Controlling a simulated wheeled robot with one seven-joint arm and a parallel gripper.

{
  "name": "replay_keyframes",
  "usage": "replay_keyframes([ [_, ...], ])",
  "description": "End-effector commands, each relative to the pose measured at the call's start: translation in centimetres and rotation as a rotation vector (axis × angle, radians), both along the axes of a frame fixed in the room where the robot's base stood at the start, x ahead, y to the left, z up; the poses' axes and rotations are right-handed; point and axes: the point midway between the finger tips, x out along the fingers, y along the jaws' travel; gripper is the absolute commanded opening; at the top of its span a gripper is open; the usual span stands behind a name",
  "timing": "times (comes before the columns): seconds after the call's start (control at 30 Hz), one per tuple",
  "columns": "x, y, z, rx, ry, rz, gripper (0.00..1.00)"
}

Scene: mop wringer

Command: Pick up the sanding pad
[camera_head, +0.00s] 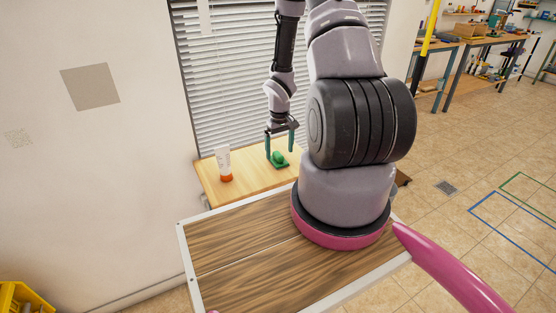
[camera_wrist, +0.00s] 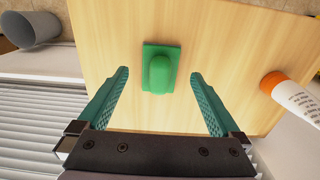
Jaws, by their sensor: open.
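The sanding pad (camera_head: 279,159) is green, with a flat rectangular base and a rounded raised grip. It lies on the light wooden table (camera_head: 245,167) by the blinds. In the wrist view the pad (camera_wrist: 160,70) sits beyond the fingertips, roughly centred between them. My gripper (camera_head: 279,142) has green fingers pointing down over the pad. In the wrist view my gripper (camera_wrist: 159,76) is open with nothing between its fingers. The pad appears apart from both fingers.
A white tube with an orange cap (camera_head: 224,165) stands on the table left of the pad. A grey cylindrical container (camera_wrist: 35,28) shows beyond the table edge in the wrist view. Window blinds (camera_head: 235,90) are close behind the table. Bare tabletop surrounds the pad.

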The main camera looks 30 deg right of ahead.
Motion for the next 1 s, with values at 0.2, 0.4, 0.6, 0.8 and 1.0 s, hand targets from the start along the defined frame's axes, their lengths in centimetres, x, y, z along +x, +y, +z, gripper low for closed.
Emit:
replay_keyframes([
  [0.2, 0.1, 0.1, -2.9, 0.0, 0.002, 0.002, 1.0],
  [0.4, 0.2, 0.1, -3.2, 0.0, -0.001, 0.002, 1.0],
  [0.6, 0.2, 0.1, -3.2, 0.0, 0.0, 0.001, 0.54],
  [0.8, 0.2, 0.1, -3.2, 0.0, 0.0, 0.001, 0.14],
  [1.0, 0.2, 0.1, -2.9, 0.0, -0.001, 0.001, 0.14],
])
